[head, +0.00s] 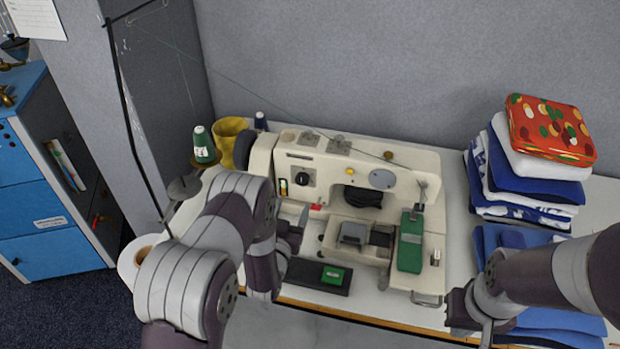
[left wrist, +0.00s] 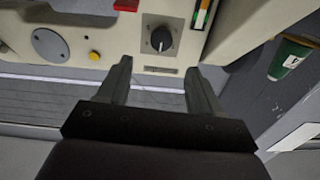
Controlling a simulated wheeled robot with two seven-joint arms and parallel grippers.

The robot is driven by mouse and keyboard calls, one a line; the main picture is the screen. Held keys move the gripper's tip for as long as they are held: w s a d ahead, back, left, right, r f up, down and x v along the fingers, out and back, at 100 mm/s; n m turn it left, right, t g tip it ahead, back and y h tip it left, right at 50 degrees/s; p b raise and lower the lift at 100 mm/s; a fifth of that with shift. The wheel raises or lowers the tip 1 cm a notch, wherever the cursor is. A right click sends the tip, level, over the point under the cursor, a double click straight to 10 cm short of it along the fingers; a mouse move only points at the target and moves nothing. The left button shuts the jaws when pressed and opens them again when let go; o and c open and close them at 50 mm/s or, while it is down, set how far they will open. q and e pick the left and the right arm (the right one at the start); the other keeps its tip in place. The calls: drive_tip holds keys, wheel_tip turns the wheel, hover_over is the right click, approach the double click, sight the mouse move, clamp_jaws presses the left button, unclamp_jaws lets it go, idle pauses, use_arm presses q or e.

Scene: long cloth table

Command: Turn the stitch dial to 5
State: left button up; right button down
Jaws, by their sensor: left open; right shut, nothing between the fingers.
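The cream sewing machine (head: 330,160) stands on the table. Its stitch dial, a black knob (head: 303,179), is on the left of its front face. The dial (left wrist: 161,39) also shows in the left wrist view, just beyond and between my fingertips; its numbers are too small to read. My left gripper (left wrist: 158,68) is open and empty, its two fingers apart and not around the dial. In the head view my left gripper (head: 296,226) is partly hidden by its arm, below the dial. My right gripper (head: 484,334) is shut and empty at the lower right, near the folded cloth.
A yellow button (head: 350,171) and a grey disc (head: 382,179) are on the machine's face. A green thread cone (head: 204,145) and yellow cup (head: 230,138) stand left of it.

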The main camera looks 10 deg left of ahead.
sight(302, 181)
use_arm(q)
drive_tip(key=w+p, duration=0.1)
drive_tip(key=w, duration=0.8)
drive_tip(key=shift+w, duration=0.4)
drive_tip(key=shift+c, duration=0.3)
drive_tip(key=c, duration=1)
